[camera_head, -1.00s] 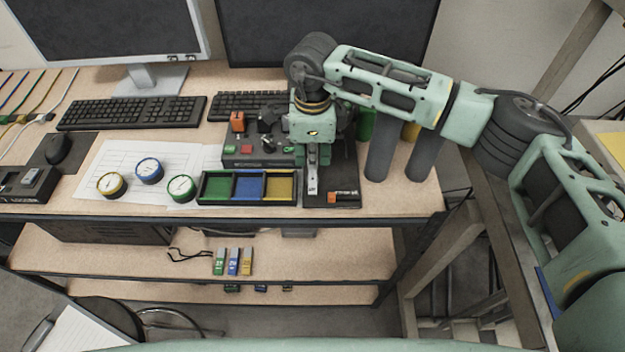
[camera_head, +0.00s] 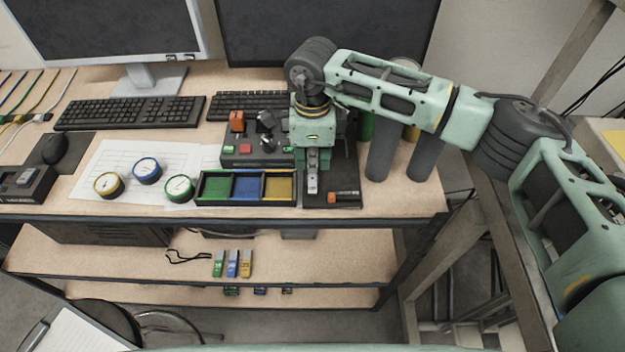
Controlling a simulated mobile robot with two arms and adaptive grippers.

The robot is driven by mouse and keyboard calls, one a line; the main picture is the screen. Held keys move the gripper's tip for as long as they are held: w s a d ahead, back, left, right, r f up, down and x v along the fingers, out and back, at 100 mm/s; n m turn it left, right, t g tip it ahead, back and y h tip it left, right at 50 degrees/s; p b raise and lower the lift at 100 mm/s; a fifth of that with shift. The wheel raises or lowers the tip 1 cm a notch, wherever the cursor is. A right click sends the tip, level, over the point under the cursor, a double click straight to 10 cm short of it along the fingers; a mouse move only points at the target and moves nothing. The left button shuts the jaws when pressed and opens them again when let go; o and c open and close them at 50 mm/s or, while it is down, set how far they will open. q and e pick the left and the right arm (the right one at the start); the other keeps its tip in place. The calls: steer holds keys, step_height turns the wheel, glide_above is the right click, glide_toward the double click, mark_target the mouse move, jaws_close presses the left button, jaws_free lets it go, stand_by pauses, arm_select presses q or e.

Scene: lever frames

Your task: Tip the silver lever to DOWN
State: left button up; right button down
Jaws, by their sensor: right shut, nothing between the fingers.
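My right gripper (camera_head: 312,162) is shut and points down over the dark board at the right of the desk. A narrow silver-grey bar (camera_head: 312,183) shows directly below and in front of it, toward the board's front edge. It may be the silver lever, but I cannot tell it surely from the fingers, nor whether they touch. A dark-knobbed lever with a shiny base (camera_head: 267,138) stands on the control box (camera_head: 240,160), left of the gripper. The gripper and wrist hide the back of the board. My left gripper is not in view.
A tray with green, blue and yellow compartments (camera_head: 247,202) lies left of the board. Several round gauges, including a blue one (camera_head: 147,170), lie farther left. Grey cylinders (camera_head: 381,150) stand right of the board, close under my arm. Monitors and keyboards (camera_head: 130,113) fill the back.

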steer(key=shift+f, duration=0.2)
steer(key=shift+r, duration=0.1)
steer(key=shift+r+p, duration=1.1)
steer(key=shift+r, duration=2.4)
steer(key=shift+f, duration=0.1)
